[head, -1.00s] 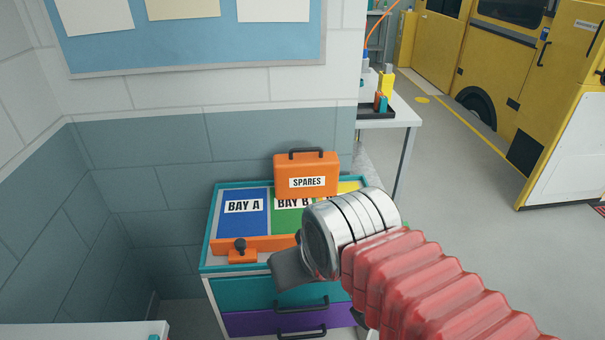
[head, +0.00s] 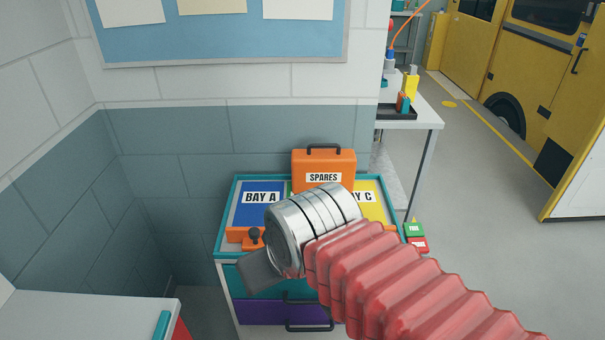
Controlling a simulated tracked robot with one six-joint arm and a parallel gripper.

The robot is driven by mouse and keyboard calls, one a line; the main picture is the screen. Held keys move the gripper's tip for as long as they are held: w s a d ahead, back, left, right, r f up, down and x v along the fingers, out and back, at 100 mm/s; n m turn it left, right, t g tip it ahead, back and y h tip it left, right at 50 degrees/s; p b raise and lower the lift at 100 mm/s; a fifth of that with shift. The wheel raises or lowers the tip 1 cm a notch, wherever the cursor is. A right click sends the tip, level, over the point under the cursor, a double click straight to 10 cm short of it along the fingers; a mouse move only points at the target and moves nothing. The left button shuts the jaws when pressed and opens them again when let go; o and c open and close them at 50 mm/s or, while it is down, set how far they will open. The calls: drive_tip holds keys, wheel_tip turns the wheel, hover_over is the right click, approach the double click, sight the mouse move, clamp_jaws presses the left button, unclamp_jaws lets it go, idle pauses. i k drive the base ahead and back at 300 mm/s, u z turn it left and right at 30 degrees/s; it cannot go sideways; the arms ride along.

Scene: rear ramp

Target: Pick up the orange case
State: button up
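The orange case (head: 305,162) has a black handle on top and a white SPARES label. It stands upright at the back of a cabinet top (head: 226,225) with teal edges, behind the coloured bays. My arm reaches in from the lower right with red bellows and a silver wrist. The wrist covers the middle bay and comes close below the case in the picture. My gripper (head: 262,274) shows only as a dark grey piece at the lower left of the wrist, over the cabinet's front. Its fingertips are not clearly visible. The case stands apart from it.
Blue BAY A (head: 245,212) and yellow BAY C (head: 372,205) flank the wrist. A small orange piece with a black knob (head: 254,236) sits at the front left. A white surface (head: 80,310) is lower left; a workbench (head: 425,118) stands right. Open floor lies right.

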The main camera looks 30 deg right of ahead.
sight(310, 168)
drive_tip(key=u, duration=2.65)
drive_tip(key=k, duration=1.55)
drive_tip(key=z, duration=0.35)
